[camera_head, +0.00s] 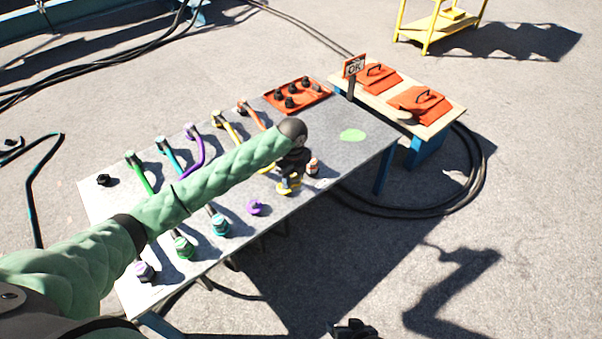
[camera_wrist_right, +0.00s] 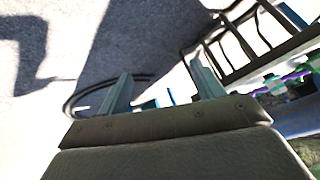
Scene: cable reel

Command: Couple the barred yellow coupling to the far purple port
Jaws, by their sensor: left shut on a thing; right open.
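My left gripper (camera_head: 291,172) is shut on the yellow coupling (camera_head: 289,187), low over the right part of the grey table. Its bars are too small to make out. The yellow hose (camera_head: 228,128) runs from the back of the table and passes behind my left arm. A purple port (camera_head: 255,207) stands left of and nearer than the held coupling, apart from it. A paler purple fitting (camera_head: 144,271) sits at the near left corner. My right gripper (camera_wrist_right: 162,92) is open and empty, off the table's near side; in the head view only a dark part shows at the bottom edge.
Green (camera_head: 183,247) and teal (camera_head: 220,225) fittings stand along the near edge. An orange-banded fitting (camera_head: 312,168) is close right of my left gripper. A red tray (camera_head: 297,95) with black pieces lies behind. A side table (camera_head: 450,108) holds orange lids. Table around the green spot (camera_head: 352,136) is clear.

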